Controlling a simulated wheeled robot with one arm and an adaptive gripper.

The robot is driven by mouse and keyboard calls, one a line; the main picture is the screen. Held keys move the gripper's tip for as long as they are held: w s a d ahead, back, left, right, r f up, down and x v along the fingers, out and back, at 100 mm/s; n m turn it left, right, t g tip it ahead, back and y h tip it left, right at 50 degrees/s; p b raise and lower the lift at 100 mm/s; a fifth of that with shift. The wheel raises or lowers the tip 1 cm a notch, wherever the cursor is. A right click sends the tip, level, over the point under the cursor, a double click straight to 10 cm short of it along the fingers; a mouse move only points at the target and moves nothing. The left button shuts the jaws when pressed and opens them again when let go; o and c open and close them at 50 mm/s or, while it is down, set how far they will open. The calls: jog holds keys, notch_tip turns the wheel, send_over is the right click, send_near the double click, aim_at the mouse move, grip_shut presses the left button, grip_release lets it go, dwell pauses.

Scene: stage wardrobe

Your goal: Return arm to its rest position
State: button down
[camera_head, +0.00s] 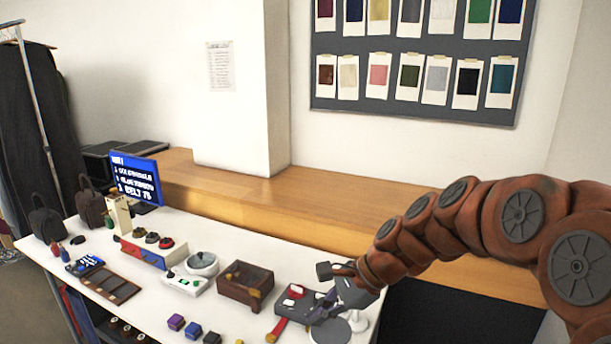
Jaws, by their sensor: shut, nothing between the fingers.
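My arm reaches in from the right side of the head view, and its end hangs over the right part of the white table (235,240). My gripper (318,316) is shut and empty, pointing down and to the left. It is close to a dark grey device with a red and white top (293,294) and a red strip (276,330). It overlaps the device in the picture, so I cannot tell whether they touch.
A brown wooden box (245,285), a round white dish (202,264) and a blue-and-red panel (145,252) stand left of my gripper. Small coloured cubes (192,329) lie at the front. A blue screen (135,178) stands at the back left. A wooden ledge (300,213) runs behind the table.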

jog(key=s+d+f+n+h, duration=0.1)
jog(key=s+d+n, duration=0.3)
jog(key=s, duration=0.5)
jog(key=s+d+f+n+g+h, duration=0.1)
jog(key=s+d+n+h, duration=0.3)
jog(key=s, duration=0.5)
jog(key=s+d+f+n+g+h, duration=0.1)
jog(key=s+d+f+n+h, duration=0.2)
jog(key=s+d+n, duration=0.2)
jog(key=s+d, duration=0.2)
jog(key=s, duration=0.2)
jog(key=shift+s+d, duration=0.25)
jog(key=shift+f, duration=0.1)
